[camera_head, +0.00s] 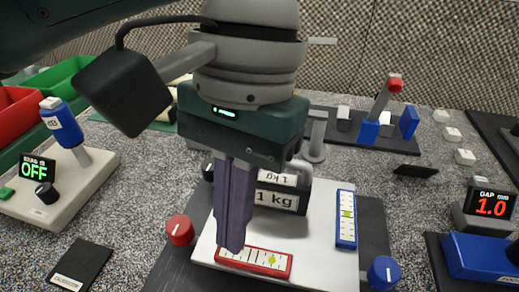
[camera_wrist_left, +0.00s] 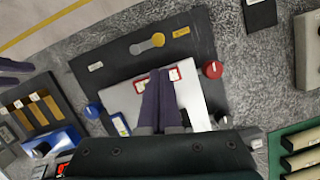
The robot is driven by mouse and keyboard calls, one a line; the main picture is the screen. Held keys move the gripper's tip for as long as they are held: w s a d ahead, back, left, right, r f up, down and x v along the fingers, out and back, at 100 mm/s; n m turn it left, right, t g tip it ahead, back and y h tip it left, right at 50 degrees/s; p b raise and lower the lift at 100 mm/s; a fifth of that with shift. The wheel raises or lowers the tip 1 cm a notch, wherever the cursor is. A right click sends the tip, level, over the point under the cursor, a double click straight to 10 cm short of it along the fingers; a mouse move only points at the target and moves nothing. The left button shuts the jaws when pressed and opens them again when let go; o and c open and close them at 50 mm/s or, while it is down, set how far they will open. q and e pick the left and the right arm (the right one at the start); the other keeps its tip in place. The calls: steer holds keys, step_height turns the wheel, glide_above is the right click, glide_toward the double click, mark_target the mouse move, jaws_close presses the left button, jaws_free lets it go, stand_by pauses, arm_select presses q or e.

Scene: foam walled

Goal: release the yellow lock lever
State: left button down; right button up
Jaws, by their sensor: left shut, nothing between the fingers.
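The yellow lock lever (camera_wrist_left: 157,40), a yellow round end joined to a grey piece, lies on the dark base plate (camera_wrist_left: 100,50) in the left wrist view. It does not show in the head view. My left gripper (camera_head: 232,248) reaches down over the white plate (camera_head: 322,225), beside the red-framed level (camera_head: 279,264). Its purple fingers are together and empty. In the left wrist view the fingertips (camera_wrist_left: 160,73) are over the red-framed level, short of the lever and apart from it.
A 1 kg weight (camera_head: 297,193) stands on the white plate behind my fingers. A blue-framed level (camera_head: 346,218), a red knob (camera_head: 180,230) and a blue knob (camera_head: 384,272) are close by. A gap display (camera_head: 490,204) stands right; a box reading OFF (camera_head: 45,195) stands left.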

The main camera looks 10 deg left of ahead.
arm_select(q)
steer(key=b+x, duration=0.1)
steer(key=x, duration=0.8)
arm_select(e)
steer(key=shift+f, duration=0.6)
steer(key=shift+r, duration=0.15)
